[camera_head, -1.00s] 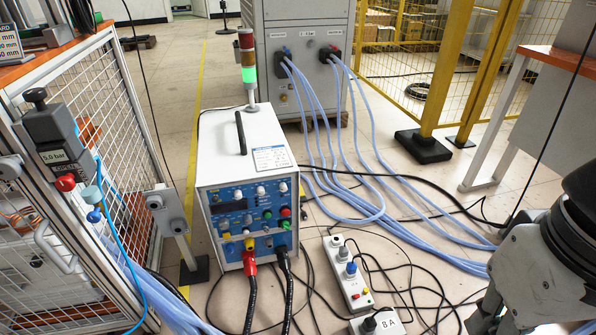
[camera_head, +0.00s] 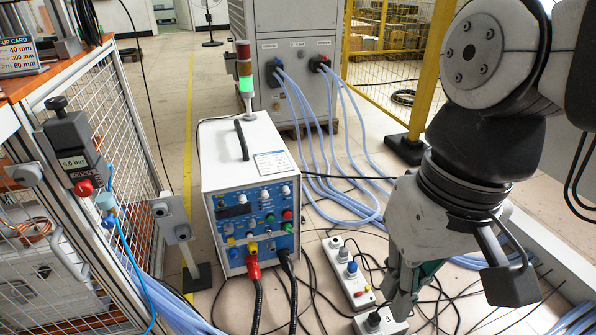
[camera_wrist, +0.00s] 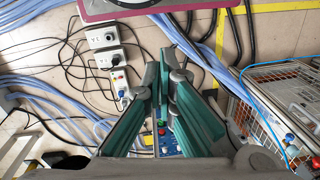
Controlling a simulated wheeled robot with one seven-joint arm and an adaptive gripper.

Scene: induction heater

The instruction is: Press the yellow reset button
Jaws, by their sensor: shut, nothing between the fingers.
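The white heater unit (camera_head: 243,158) stands on the floor, with a blue control panel (camera_head: 228,222) on its front. A small yellow part (camera_head: 252,247) shows low on the panel, just above the red cable plug; I cannot tell for sure that it is the reset button. My gripper (camera_head: 398,298) hangs pointing down to the right of the unit, apart from the panel. In the wrist view its green-grey fingers (camera_wrist: 168,75) are shut with nothing held. Part of the blue panel (camera_wrist: 167,143) shows between them; the yellow button is not clear there.
A white socket strip (camera_head: 346,265) and a box with a black knob (camera_head: 380,322) lie near my gripper, among loose cables. A caged bench (camera_head: 95,150) stands left, a grey cabinet (camera_head: 290,55) behind. Blue hoses cross the floor.

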